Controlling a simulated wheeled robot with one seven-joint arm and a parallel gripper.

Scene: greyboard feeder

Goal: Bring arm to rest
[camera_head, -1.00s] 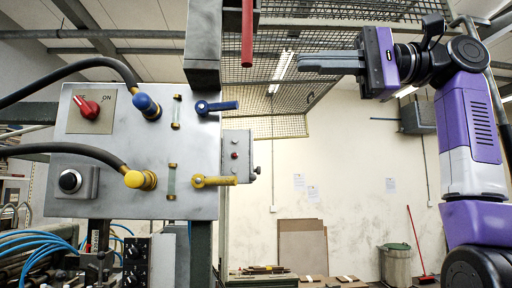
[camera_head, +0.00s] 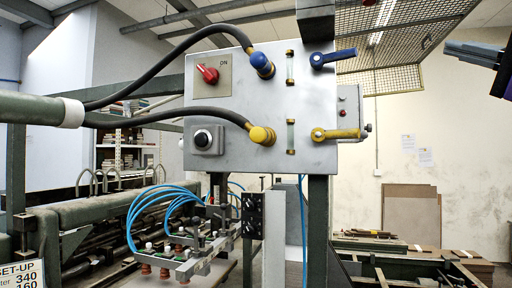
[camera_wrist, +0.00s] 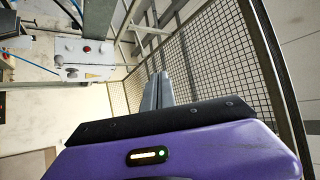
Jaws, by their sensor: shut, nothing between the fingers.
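My gripper (camera_head: 472,55) shows only in part at the right edge in the head view, as grey fingers and a bit of purple body. In the wrist view my gripper (camera_wrist: 158,92) has its two grey fingers lying together, with nothing between them. It points toward the wire mesh and stands apart from the control panel. The rest of my arm is out of the head view.
A grey control panel (camera_head: 225,140) carries a red switch (camera_head: 208,74), a blue lever (camera_head: 332,58) and a yellow lever (camera_head: 335,134). A wire mesh guard (camera_head: 400,38) hangs upper right. Brown boards (camera_head: 410,215) lean on the wall.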

